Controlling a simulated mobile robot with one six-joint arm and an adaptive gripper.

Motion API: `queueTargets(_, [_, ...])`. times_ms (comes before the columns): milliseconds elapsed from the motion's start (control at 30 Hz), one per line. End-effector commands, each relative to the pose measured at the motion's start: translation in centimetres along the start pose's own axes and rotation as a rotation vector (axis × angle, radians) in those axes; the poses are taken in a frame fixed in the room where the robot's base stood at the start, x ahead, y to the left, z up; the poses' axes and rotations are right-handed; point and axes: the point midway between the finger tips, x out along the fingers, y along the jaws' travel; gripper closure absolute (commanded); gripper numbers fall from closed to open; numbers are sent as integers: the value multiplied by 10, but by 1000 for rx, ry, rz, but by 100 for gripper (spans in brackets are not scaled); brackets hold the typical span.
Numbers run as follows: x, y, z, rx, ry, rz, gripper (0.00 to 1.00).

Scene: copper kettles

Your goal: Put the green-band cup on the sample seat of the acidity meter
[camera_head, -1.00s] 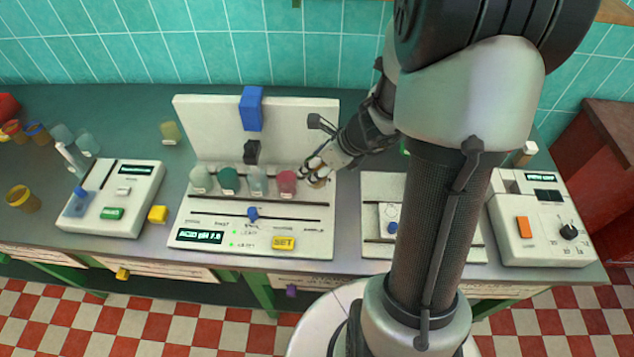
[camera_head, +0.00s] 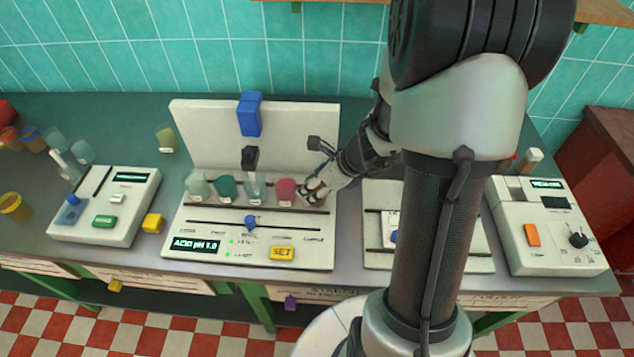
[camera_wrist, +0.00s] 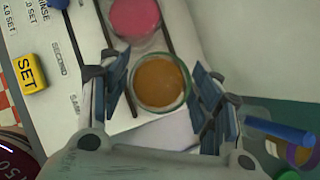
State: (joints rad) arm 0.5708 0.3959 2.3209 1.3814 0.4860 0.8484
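The green-band cup (camera_wrist: 160,82), with brown contents and a greenish rim, lies between the fingers of my gripper (camera_wrist: 162,85). In the head view my gripper (camera_head: 314,188) is at the right end of the row of cups on the acidity meter (camera_head: 190,225), and largely hides the green-band cup. The cup is over the meter's right-end place, beside the pink cup (camera_head: 286,190), which also shows in the wrist view (camera_wrist: 135,15). I cannot tell whether its base touches the seat.
A pale cup (camera_head: 197,185), a green cup (camera_head: 225,187) and a clear cup (camera_head: 256,186) stand left of the pink one. A blue slider (camera_head: 251,222) and a yellow SET button (camera_head: 282,253) are in front. Other devices stand on both sides.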

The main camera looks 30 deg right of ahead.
Motion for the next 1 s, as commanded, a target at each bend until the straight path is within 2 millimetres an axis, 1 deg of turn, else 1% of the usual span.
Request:
queueTargets(33, [0, 0, 0, 0, 0, 0, 36])
queueTargets(100, [0, 0, 0, 0, 0, 0, 32])
queueTargets(367, [0, 0, 0, 0, 0, 0, 32])
queueTargets(500, [-4, 0, 3, 0, 0, 0, 32])
queueTargets(567, [-13, -1, 3, 1, -1, -2, 32])
queueTargets(633, [-26, -1, 4, 1, -1, -3, 32])
queueTargets(800, [-66, -1, 5, 2, -2, -5, 32])
queueTargets(900, [-87, -1, 5, 2, -1, -3, 32])
queueTargets(1000, [-104, -1, 4, 1, 0, -3, 32])
